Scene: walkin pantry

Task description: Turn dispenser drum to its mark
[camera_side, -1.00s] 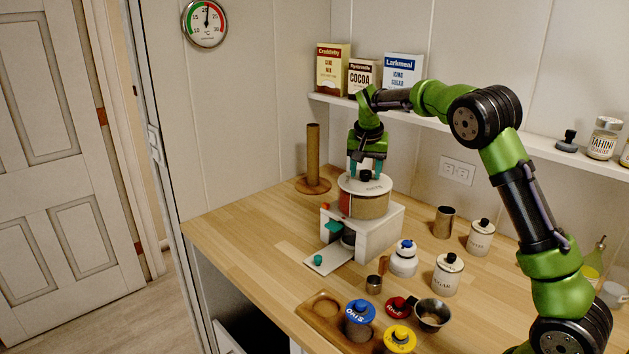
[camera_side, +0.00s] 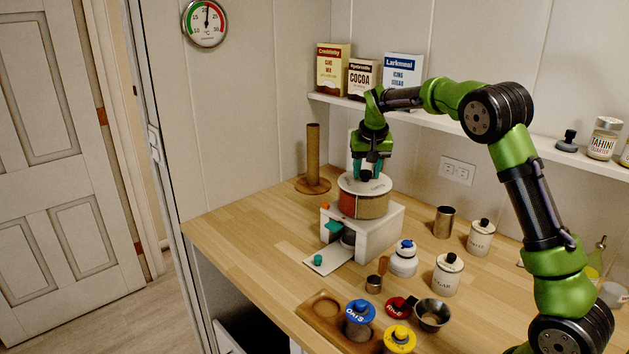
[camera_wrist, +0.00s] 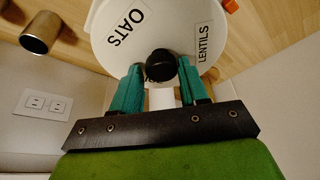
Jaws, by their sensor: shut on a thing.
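The dispenser drum (camera_side: 362,203) sits on top of a white stand (camera_side: 382,236), with a pale lid and red and tan segments showing on its side. In the wrist view its lid (camera_wrist: 110,35) carries OATS and LENTILS labels; another label is mostly hidden behind the knob. My gripper (camera_side: 370,172) points down at the lid's middle, its teal fingers shut on the black knob (camera_wrist: 162,65). An orange tab (camera_side: 326,205) is on the stand's left corner. It also shows in the wrist view (camera_wrist: 231,5), beyond the LENTILS label.
A wooden post (camera_side: 313,155) stands behind left. A metal cup (camera_side: 444,221), lidded canisters (camera_side: 480,238) and a blue-topped jar (camera_side: 404,258) stand to the right. A wooden tray (camera_side: 322,308), colored lids and a bowl (camera_side: 432,314) are in front. The counter at left is clear.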

